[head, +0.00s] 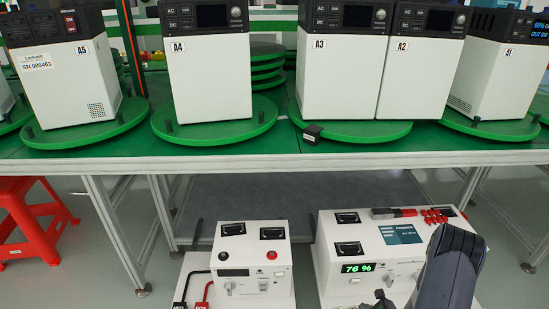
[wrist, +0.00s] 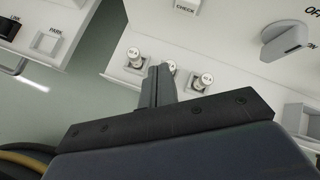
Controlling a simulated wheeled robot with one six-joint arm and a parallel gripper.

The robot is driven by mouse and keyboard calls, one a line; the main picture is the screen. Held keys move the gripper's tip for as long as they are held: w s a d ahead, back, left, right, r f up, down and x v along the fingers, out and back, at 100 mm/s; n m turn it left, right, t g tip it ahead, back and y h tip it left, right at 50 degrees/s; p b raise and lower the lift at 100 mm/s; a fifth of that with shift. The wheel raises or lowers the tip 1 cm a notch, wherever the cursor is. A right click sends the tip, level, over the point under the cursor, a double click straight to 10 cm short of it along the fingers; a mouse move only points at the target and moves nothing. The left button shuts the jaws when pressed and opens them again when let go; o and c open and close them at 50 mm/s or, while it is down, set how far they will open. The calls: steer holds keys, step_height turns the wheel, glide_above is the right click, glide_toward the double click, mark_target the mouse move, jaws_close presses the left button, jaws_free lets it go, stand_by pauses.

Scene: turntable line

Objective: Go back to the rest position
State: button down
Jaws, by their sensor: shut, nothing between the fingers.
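My gripper (wrist: 156,85) is shut with nothing between its fingers. In the wrist view its fingertips are beside a row of small round white-capped parts on a white panel; I cannot tell whether they touch. The gripper's fingertips show low there (head: 384,299), partly cut by the frame edge.
A smaller white box (head: 240,285) with black and red leads stands to the left. Above, white units labelled A5 (head: 70,75) to A1 stand on green turntables (head: 215,125) along a green bench. A red stool (head: 35,220) is at the far left. Grey floor shows between the bench legs.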

steer(key=shift+s, duration=1.25)
steer(key=w+b, duration=0.2)
steer(key=w, duration=0.4)
steer(key=shift+f+b, duration=0.2)
steer(key=shift+b, duration=0.15)
steer(key=shift+b, duration=0.8)
steer(key=r+p, duration=0.1)
steer(key=p, duration=0.2)
steer(key=shift+a, duration=0.1)
